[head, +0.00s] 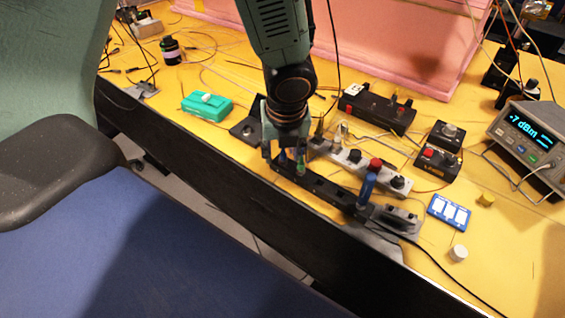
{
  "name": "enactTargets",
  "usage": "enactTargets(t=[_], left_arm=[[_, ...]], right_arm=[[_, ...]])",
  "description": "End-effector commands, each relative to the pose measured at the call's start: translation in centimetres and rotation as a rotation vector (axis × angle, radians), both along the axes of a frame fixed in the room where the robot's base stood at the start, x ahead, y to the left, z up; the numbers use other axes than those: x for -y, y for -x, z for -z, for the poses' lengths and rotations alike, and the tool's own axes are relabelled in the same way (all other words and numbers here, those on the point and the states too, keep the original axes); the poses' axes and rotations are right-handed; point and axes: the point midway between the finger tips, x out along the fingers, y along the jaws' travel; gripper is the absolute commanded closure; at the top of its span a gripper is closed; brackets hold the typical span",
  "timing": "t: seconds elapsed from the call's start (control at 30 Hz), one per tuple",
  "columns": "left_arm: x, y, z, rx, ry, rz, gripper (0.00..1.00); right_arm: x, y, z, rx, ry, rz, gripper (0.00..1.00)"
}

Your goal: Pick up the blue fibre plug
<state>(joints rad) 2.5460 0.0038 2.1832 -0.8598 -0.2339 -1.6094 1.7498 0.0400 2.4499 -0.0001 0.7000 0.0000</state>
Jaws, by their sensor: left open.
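My left gripper (286,149) comes down from the top over the left end of a black rail (325,187) on the yellow table. Its fingers are open. A small blue plug (283,158) stands upright on the rail, showing between the fingertips. I cannot tell whether the fingers touch it. A green plug (301,167) stands just to its right, close to the right finger. A larger blue upright piece (367,187) stands near the rail's right end. My right gripper is not in view.
Behind the rail lie a grey strip with knobs (354,157) and a black box (377,110). A teal box (207,105) is on the left. A meter reading -7 dBm (528,133) is on the right. A blue-and-white card (448,212) lies right. The table's dark front edge (215,172) is close.

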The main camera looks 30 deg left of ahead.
Motion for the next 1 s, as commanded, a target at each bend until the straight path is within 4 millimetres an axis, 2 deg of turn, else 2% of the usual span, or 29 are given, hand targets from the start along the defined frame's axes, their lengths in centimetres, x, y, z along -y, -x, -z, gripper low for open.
enactTargets(t=[0.27, 0.8, 1.0], left_arm=[[-0.05, -0.06, 0.12, 0.0, 0.0, 0.0, 0.56], [-0.05, -0.04, 0.11, 0.0, 0.0, 0.0, 1.0], [-0.05, -0.02, 0.13, -0.001, -0.001, 0.0, 1.0]], right_arm=[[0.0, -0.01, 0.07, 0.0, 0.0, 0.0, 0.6], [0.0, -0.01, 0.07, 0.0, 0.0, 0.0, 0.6], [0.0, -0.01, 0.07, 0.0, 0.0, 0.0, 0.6]])
